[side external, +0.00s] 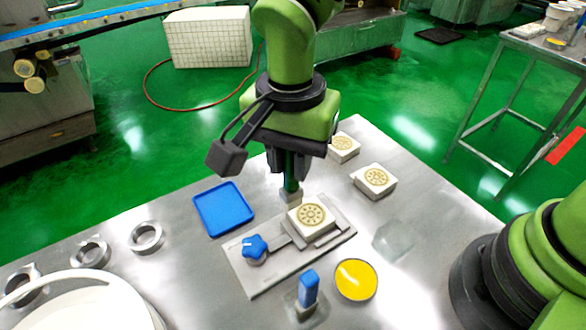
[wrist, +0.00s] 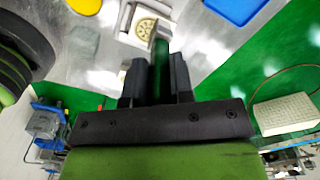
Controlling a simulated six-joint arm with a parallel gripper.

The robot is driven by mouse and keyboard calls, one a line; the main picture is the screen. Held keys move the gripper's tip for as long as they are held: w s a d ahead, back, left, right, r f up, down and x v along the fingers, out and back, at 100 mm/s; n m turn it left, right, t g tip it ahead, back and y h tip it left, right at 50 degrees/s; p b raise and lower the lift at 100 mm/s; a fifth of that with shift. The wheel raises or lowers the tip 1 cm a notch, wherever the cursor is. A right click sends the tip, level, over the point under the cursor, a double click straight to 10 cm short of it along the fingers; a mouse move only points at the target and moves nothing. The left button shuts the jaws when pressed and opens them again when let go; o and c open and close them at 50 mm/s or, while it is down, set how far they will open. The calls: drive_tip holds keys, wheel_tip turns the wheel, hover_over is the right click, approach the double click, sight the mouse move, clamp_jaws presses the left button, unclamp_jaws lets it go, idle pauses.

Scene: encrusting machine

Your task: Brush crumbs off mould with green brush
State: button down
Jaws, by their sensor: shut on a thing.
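The green brush (side external: 291,184) is held upright in my gripper (side external: 290,172), which is shut on its handle. The brush's pale lower end is just behind and left of the mould; whether they touch I cannot tell. The mould (side external: 311,216) is a cream square block with a round patterned face, set on a grey fixture plate (side external: 245,279). In the wrist view the brush (wrist: 160,68) shows between the dark fingers, and the mould (wrist: 150,27) lies just beyond its tip, partly covered by it. Crumbs are too small to make out.
A blue star knob (side external: 255,246) sits on the plate. Around it are a blue tray (side external: 223,209), a blue-handled item (side external: 308,287), a yellow-filled bowl (side external: 356,280), a clear object (side external: 395,240) and two similar cream blocks (side external: 375,180). Metal rings (side external: 146,238) lie at left.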

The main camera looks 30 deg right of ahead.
drive_tip(key=shift+r, duration=2)
